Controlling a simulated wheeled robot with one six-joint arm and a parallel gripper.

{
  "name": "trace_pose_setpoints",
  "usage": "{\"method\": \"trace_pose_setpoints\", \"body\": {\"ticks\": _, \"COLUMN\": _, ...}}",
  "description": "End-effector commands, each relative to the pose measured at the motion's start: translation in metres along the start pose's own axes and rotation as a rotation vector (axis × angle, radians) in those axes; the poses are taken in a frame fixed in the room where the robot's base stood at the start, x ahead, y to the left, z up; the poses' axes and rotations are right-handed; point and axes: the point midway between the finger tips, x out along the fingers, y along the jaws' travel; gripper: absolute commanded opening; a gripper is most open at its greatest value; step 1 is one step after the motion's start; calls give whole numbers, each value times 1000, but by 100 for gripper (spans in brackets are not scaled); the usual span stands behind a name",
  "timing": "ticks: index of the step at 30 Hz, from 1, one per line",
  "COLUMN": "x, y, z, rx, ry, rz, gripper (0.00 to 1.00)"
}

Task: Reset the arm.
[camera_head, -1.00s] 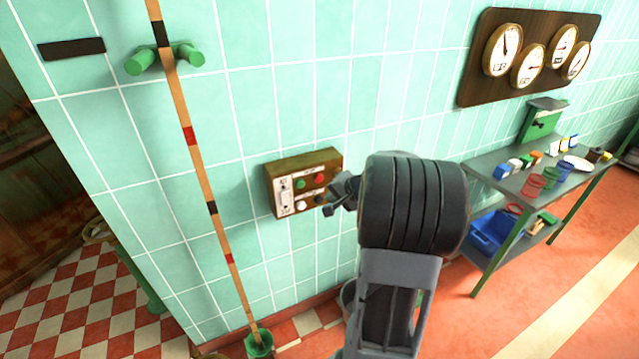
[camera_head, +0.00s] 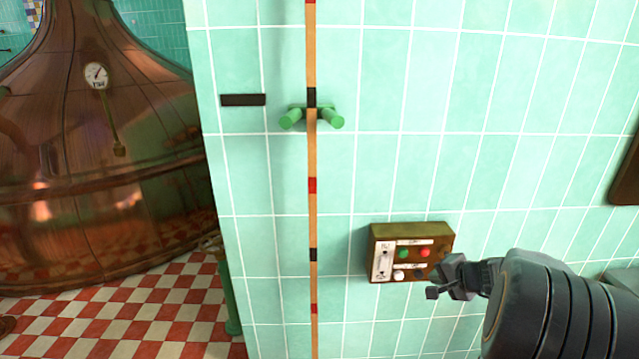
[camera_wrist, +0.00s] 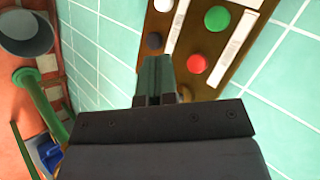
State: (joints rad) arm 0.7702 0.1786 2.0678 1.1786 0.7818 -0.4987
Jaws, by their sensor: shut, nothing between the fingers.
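My gripper (camera_head: 444,280) is at the lower right of the head view, beside the lower right part of a brown control box on the wall (camera_head: 411,232). In the wrist view my gripper (camera_wrist: 158,72) has its fingers together and empty, in front of the box's panel (camera_wrist: 212,72). The box has a green button (camera_head: 403,254), a red button (camera_head: 425,252) and a white button (camera_head: 398,275). A dark button (camera_wrist: 154,41) shows near the fingertips in the wrist view. Whether the fingers touch the box cannot be told.
A striped pole (camera_head: 313,215) stands against the tiled wall (camera_head: 520,170) at green pegs (camera_head: 312,117). A copper kettle (camera_head: 95,150) with a dial stands at left beyond the wall's corner. A grey bucket (camera_wrist: 26,34) and green pipe (camera_wrist: 40,104) show in the wrist view.

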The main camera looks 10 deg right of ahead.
Motion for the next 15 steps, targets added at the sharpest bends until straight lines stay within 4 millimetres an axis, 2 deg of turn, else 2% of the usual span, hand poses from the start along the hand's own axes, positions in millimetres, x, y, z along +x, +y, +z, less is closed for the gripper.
{"method": "trace_pose_setpoints", "body": {"ticks": 2, "x": 0, "y": 6, "z": 6, "rx": 26, "ry": -27, "rz": 26, "gripper": 0}}
{"method": "trace_pose_setpoints", "body": {"ticks": 5, "x": -2, "y": 29, "z": 32, "rx": 24, "ry": -110, "rz": 131, "gripper": 0}}
{"method": "trace_pose_setpoints", "body": {"ticks": 6, "x": -8, "y": 32, "z": 48, "rx": -5, "ry": -150, "rz": 182, "gripper": 0}}
{"method": "trace_pose_setpoints", "body": {"ticks": 8, "x": -20, "y": 28, "z": 78, "rx": -88, "ry": -218, "rz": 267, "gripper": 0}}
{"method": "trace_pose_setpoints", "body": {"ticks": 12, "x": -57, "y": 9, "z": 151, "rx": -391, "ry": -339, "rz": 461, "gripper": 0}}
{"method": "trace_pose_setpoints", "body": {"ticks": 15, "x": -85, "y": -4, "z": 187, "rx": -629, "ry": -367, "rz": 550, "gripper": 0}}
